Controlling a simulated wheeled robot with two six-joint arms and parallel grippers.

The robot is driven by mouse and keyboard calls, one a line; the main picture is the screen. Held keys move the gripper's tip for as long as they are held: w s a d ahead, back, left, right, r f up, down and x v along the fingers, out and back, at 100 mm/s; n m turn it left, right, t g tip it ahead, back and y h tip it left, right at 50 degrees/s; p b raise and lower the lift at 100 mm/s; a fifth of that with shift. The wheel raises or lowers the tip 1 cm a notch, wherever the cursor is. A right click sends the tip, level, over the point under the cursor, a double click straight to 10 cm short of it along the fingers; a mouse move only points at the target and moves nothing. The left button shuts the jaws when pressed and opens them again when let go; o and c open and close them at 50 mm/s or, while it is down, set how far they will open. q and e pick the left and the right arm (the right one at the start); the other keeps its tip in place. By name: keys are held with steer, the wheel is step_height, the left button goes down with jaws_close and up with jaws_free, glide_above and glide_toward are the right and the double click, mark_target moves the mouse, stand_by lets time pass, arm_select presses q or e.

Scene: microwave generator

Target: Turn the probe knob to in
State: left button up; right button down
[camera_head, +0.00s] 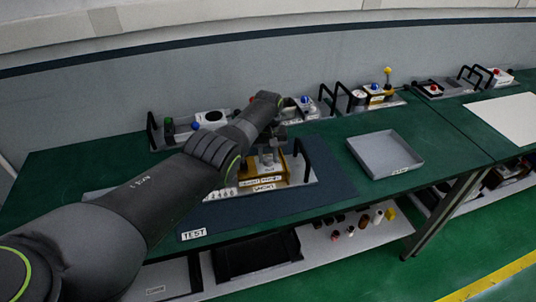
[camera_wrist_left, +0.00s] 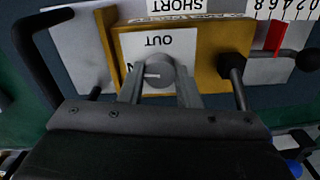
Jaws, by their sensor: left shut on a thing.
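The probe knob (camera_wrist_left: 157,71) is a round grey knob on a yellow panel block (camera_wrist_left: 215,45). A light mark on it points left in the left wrist view. The upside-down OUT label (camera_wrist_left: 158,40) is above it there; a partly hidden letter shows at its left edge. My left gripper (camera_wrist_left: 160,88) is shut on the knob, one finger at each side. In the head view my left gripper (camera_head: 268,152) reaches down over the yellow block (camera_head: 263,181); the knob is too small to make out there. My right gripper is out of view.
The panel has black handles (camera_head: 302,160) and a SHORT label. A grey tray (camera_head: 388,153) sits to the right on the green bench (camera_head: 335,135).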

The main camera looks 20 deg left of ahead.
mark_target(268, 158)
arm_select(q)
steer(key=shift+n, duration=0.8)
steer(key=o, duration=1)
steer(key=shift+r, duration=0.15)
steer(key=shift+r+p, duration=0.35)
step_height(268, 158, up, 5)
steer(key=shift+p, duration=0.65)
step_height(268, 158, up, 12)
steer(key=b, duration=0.2)
steer(key=shift+f+b, duration=0.25)
steer(key=shift+b, duration=0.15)
